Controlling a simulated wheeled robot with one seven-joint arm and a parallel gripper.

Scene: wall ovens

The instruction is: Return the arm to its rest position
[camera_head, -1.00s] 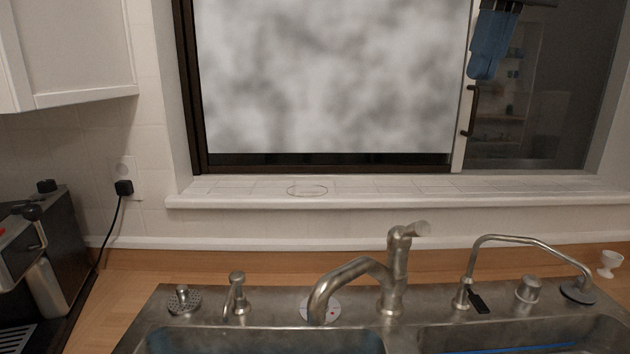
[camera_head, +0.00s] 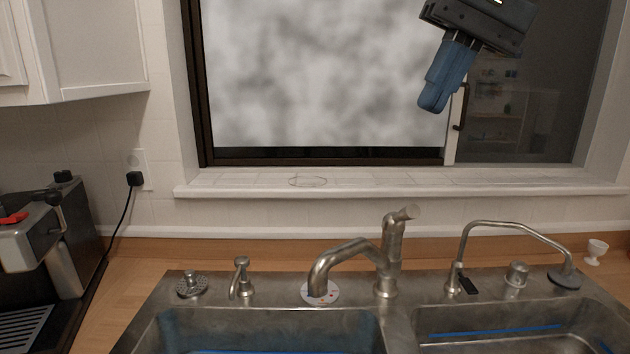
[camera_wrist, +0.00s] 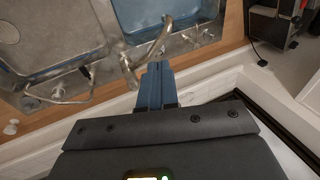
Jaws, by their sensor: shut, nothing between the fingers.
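My gripper (camera_head: 433,105) hangs in the upper right of the head view, in front of the window. Its blue fingers point down and slightly left, pressed together with nothing between them. In the wrist view my gripper (camera_wrist: 158,66) shows its two blue fingers side by side, shut and empty. The fingers are clear of the faucet (camera_head: 390,255) and the counter below. The rest of my arm is out of the head view, beyond the top edge.
A double steel sink (camera_head: 400,310) with a thin curved spout (camera_head: 520,228) fills the lower front. A coffee machine (camera_head: 45,250) stands at left under a white cabinet (camera_head: 95,45). A small white cup (camera_head: 596,250) stands at right. The window sill (camera_head: 400,182) is bare.

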